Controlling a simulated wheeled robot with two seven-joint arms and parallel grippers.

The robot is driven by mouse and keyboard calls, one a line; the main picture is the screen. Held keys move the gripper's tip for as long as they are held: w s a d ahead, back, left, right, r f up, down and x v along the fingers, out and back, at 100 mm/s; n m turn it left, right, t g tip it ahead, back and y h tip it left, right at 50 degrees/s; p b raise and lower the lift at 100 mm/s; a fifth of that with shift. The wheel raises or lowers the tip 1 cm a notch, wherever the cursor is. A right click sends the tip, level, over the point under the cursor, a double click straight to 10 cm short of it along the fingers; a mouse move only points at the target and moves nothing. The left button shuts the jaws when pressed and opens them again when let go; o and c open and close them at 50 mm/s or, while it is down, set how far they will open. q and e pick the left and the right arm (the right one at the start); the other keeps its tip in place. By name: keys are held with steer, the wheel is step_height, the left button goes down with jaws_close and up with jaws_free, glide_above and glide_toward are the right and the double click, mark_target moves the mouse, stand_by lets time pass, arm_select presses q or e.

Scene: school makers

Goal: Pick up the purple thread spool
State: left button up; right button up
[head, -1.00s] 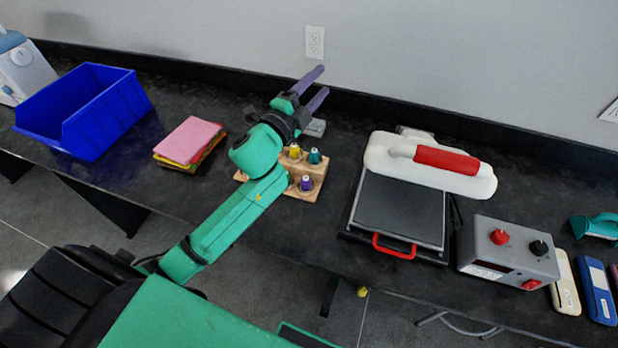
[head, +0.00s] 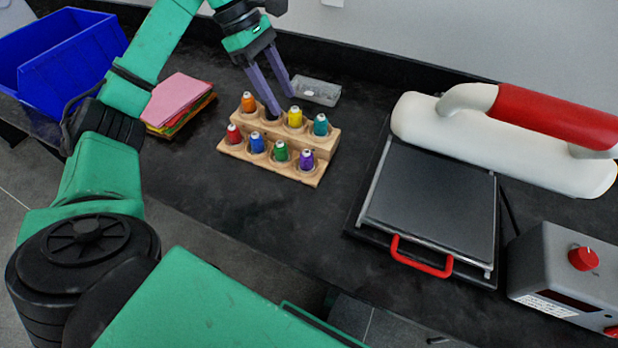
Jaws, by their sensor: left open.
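The purple thread spool (head: 306,160) stands upright in the right end of the front row of a wooden two-step rack (head: 310,178). A green spool (head: 280,152) is beside it on the left, and a teal spool (head: 321,126) is behind it on the upper step. My left gripper (head: 284,105) is open, with two purple fingers pointing down at the back of the rack, behind and left of the purple spool. One finger tip is near the gap between the orange and yellow spools; I cannot tell if it touches the rack. My right gripper is not in view.
Blue, red, orange and yellow spools fill other rack places. A heat press (head: 430,200) stands to the right, coloured sheets (head: 178,100) and a blue bin (head: 75,55) to the left. The counter before the rack is narrow.

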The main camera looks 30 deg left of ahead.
mark_target(304, 151)
arm_select(q)
steer(key=x, duration=1)
steer(key=p+x, duration=0.1)
steer(key=x, duration=0.4)
steer(key=shift+s+a+f, duration=0.15)
steer(key=shift+s+a, duration=0.1)
steer(key=shift+a, duration=0.15)
steer(key=shift+f, duration=0.3)
jaws_close()
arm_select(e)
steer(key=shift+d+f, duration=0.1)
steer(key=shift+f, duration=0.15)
